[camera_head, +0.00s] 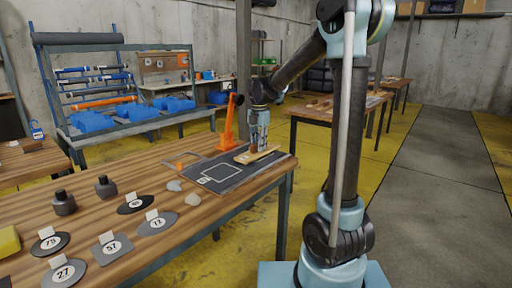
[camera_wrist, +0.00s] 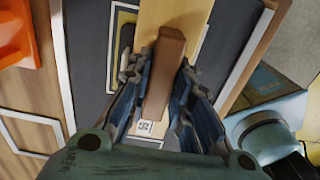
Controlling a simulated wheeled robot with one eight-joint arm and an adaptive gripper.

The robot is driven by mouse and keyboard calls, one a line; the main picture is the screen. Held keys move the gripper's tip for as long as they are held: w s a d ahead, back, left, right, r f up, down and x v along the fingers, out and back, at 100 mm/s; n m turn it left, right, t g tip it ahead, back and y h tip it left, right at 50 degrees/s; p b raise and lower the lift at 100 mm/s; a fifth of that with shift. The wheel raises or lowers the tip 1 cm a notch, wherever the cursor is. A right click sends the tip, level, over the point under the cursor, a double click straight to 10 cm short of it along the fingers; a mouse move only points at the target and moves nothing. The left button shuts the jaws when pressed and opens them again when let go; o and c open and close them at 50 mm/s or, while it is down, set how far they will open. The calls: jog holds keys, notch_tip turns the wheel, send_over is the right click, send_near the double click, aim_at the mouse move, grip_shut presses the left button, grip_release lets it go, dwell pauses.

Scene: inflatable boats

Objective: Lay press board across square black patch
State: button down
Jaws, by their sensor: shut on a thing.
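My gripper (camera_head: 259,150) is shut on the brown handle (camera_wrist: 165,75) of the press board, seen from above in the wrist view. The press board (camera_wrist: 178,14) is a pale wooden strip lying at or just above the dark mat (camera_head: 232,176); I cannot tell whether it touches. It also shows in the head view (camera_head: 266,156) at the mat's right end. Beside the board, a dark area with a yellow outline (camera_wrist: 122,20) shows in part. I cannot tell whether this is the square black patch; the board and fingers hide some of it.
An orange upright tool (camera_head: 229,125) stands at the mat's back edge. A rack with blue bins (camera_head: 133,112) stands behind.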

jog(key=shift+f, duration=0.2)
jog(key=c, duration=1.4)
grip_release()
jog(key=shift+c, duration=0.2)
jog(key=shift+r, duration=0.1)
